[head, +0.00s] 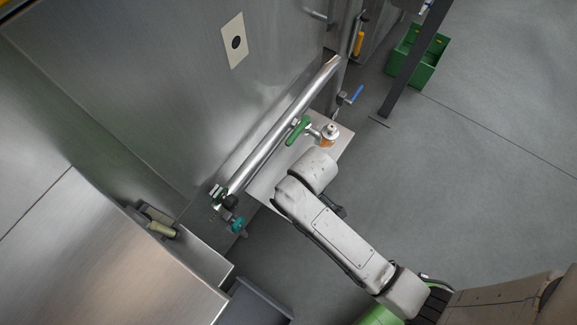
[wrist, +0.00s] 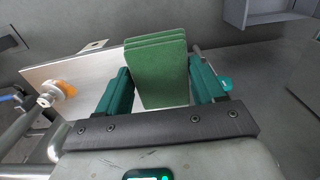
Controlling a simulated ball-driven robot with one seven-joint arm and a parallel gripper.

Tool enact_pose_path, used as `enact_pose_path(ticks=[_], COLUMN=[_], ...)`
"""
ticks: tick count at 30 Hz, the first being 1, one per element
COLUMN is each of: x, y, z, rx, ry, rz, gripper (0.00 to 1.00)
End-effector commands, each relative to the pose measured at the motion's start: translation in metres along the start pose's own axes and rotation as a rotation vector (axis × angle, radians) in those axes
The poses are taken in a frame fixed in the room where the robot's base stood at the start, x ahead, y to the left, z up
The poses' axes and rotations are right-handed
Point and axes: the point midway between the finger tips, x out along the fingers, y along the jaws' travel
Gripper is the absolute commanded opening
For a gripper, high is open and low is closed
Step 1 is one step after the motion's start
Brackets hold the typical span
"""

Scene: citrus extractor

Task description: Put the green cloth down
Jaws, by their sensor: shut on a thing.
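The green cloth (wrist: 160,75) is a folded, layered pad. It stands between the two teal fingers of my gripper (wrist: 161,92) in the wrist view, and the fingers are shut on it. Behind it in the wrist view is a pale metal shelf plate (wrist: 88,69). In the head view the shelf plate (head: 262,188) sits beside the machine, below a steel pipe.
An orange-and-steel fitting (head: 328,136) stands on the plate. A blue-handled valve (head: 352,96) is behind. A green crate (head: 417,58) stands on the floor at the upper right. The floor at right is clear.

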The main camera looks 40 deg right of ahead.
Motion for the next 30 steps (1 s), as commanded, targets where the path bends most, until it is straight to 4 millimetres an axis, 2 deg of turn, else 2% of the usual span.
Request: enact_pose_path(ticks=[3, 9, 12, 17, 24, 30], x=[0.014, 0.05, 0.06, 0.068, 0.098, 0.102], y=[0.009, 0.018, 0.021, 0.023, 0.024, 0.024], z=[-0.028, -0.054, -0.063, -0.07, -0.073, -0.073], rx=[0.001, 0.0, 0.0, 0.0, 0.001, 0.001], ry=[0.002, -0.001, 0.0, 0.0, -0.002, 0.0], rz=[0.002, 0.0, 0.001, 0.001, 0.0, 0.0], gripper=[0.34, 0.34, 0.34, 0.34, 0.34, 0.34])
